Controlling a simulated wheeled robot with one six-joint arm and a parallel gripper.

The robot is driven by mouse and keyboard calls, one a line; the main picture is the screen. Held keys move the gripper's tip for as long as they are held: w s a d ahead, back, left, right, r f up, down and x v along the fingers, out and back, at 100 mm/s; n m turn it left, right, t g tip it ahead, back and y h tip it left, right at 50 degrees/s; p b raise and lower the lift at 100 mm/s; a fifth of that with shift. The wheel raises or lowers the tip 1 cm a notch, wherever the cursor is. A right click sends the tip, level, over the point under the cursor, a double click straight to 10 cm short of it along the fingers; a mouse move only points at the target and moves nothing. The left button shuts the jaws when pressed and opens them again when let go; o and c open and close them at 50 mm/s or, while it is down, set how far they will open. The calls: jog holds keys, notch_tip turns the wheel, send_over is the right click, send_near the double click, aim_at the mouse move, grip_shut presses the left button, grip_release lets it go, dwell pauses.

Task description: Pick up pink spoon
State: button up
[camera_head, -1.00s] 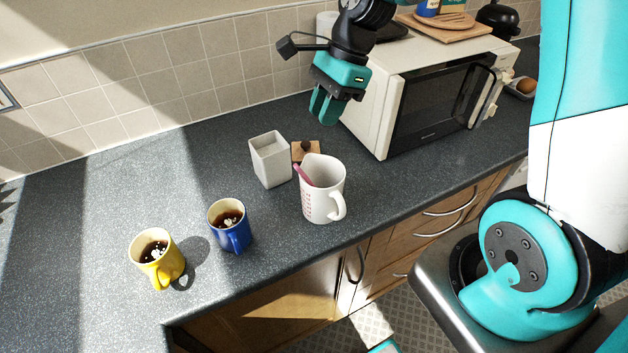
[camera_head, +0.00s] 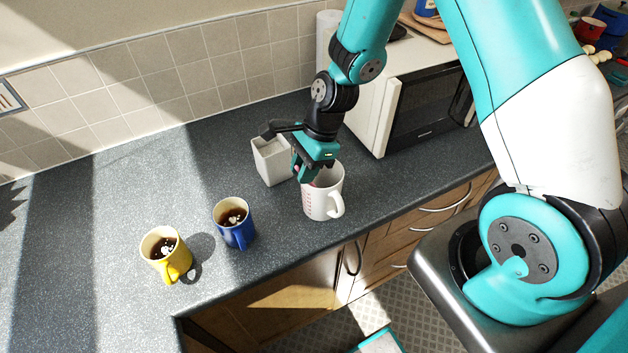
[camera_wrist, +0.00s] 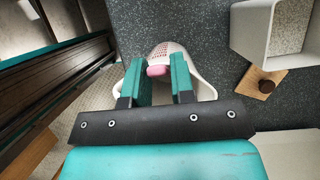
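The pink spoon (camera_wrist: 157,71) stands in the white measuring jug (camera_head: 322,206). In the wrist view its pink end shows between my two fingers, and the rest is hidden. In the head view my gripper mostly hides it. The jug also shows in the wrist view (camera_wrist: 205,91), below and around the fingers. My gripper (camera_head: 304,176) is over the left side of the jug's mouth, pointing down. In the wrist view my gripper (camera_wrist: 159,66) has its teal fingers apart, one on each side of the spoon's end. The fingers do not look closed on it.
A white square canister (camera_head: 271,163) stands just left of the jug. A wooden lid (camera_wrist: 262,83) lies beside it. A blue mug (camera_head: 236,236) and a yellow mug (camera_head: 159,262) stand to the left. The microwave (camera_head: 391,105) is behind right.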

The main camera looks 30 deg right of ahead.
grip_shut()
